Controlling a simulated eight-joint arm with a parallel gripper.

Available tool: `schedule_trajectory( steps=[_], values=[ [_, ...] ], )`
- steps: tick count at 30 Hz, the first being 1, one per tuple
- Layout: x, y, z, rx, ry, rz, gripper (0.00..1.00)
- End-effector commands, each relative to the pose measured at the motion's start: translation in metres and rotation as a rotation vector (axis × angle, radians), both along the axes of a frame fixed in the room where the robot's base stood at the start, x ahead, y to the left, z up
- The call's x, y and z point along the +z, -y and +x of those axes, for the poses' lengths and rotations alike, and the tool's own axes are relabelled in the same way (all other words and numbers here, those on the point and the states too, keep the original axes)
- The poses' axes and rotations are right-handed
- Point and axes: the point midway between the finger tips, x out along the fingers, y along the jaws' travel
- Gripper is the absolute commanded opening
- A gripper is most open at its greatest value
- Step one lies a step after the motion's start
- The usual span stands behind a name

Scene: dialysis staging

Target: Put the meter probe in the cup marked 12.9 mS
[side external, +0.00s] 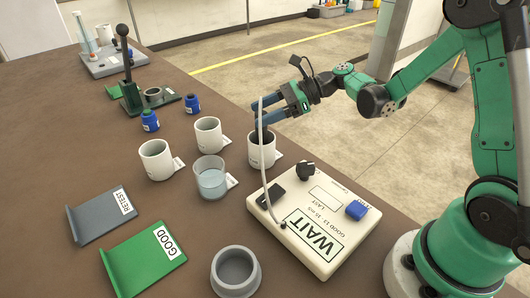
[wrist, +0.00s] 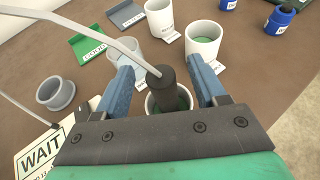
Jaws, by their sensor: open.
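The meter probe is a black cylinder (wrist: 161,86) on a pale bent cable. In the wrist view it stands between my gripper's (wrist: 164,88) spread blue fingers, its lower end inside a white cup (wrist: 153,106). My gripper (side external: 257,116) is open above that cup (side external: 262,157) in the side view; a gap shows beside the probe, so contact is not apparent. Two other white cups (side external: 157,161) (side external: 208,136) and a clear beaker (side external: 211,181) stand to the left. The cups' small tags are too small to read.
The meter box (side external: 320,255) reads WAIT and has a black knob and a blue button. A green GOOD tray (side external: 130,265), a grey RETEST tray (side external: 90,222) and a grey bowl (side external: 236,268) lie at the front.

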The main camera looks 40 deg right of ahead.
Motion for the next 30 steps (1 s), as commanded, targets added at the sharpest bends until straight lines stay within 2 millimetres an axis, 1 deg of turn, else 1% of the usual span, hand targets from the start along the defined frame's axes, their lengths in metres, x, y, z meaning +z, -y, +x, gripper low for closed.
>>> schedule_trajectory(
  steps=[9,13,17,20,23,26,27,29,30],
  values=[
    [0.027,0.056,-0.034,-0.008,0.0,0.0,0.64],
    [0.036,0.074,-0.046,-0.006,0.0,0.0,0.64],
    [0.041,0.085,-0.053,-0.003,0.0,-0.001,0.64],
    [0.043,0.082,-0.055,0.017,0.015,-0.046,0.64],
    [0.043,0.065,-0.057,0.083,0.073,-0.203,0.64],
    [0.039,0.04,-0.066,0.226,0.187,-0.478,0.64],
    [0.037,0.03,-0.071,0.306,0.25,-0.61,0.64],
    [0.034,0.019,-0.081,0.448,0.354,-0.815,0.64],
    [0.032,0.014,-0.088,0.55,0.426,-0.948,0.64]
  ],
)
